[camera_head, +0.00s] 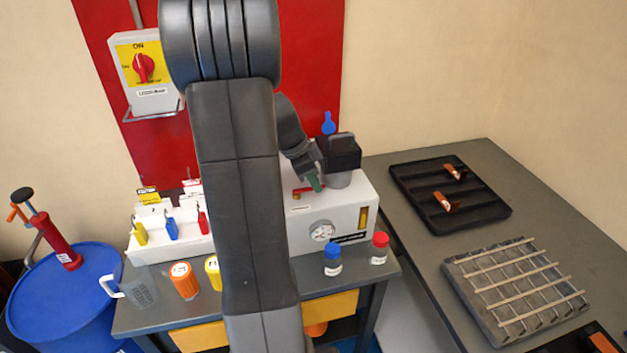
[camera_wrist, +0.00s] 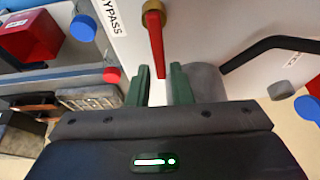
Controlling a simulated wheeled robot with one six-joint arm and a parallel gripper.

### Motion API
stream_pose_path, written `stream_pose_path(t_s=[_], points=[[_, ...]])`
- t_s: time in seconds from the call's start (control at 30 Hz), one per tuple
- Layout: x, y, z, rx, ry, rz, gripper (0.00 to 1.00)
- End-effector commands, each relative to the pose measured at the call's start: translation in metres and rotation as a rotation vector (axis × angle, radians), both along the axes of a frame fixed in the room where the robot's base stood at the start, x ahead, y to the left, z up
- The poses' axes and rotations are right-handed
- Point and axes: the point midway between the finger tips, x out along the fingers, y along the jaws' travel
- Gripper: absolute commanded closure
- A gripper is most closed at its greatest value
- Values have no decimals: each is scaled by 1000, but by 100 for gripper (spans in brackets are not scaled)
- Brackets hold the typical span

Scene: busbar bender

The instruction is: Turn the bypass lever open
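The bypass lever (camera_wrist: 156,48) is a red bar on a brass hub (camera_wrist: 152,7), fixed to the white machine face next to a BYPASS label (camera_wrist: 111,17). In the wrist view it points down the picture toward my gripper (camera_wrist: 160,80). My two green fingers are apart, and the lever's end appears in the gap between them; I cannot tell whether either finger touches it. In the head view the red lever (camera_head: 302,190) lies on the white machine (camera_head: 346,222), just left of my gripper's green fingertips (camera_head: 316,184). My arm hides part of the machine.
A grey cylinder (camera_wrist: 207,83) stands close beside the right finger in the wrist view, with a black bent handle (camera_wrist: 265,48) beyond. Blue (camera_head: 333,258) and red-capped (camera_head: 379,248) bottles stand before the machine. A black tray (camera_head: 480,213) lies on the right bench.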

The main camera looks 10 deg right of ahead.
Motion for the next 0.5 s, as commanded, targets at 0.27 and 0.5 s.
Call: stream_pose_path(t_s=[0.27, 0.5], points=[[0, 0, 0, 0, -1, 1, 67], [1, 6, 14, -1, -3, 2, 67]])
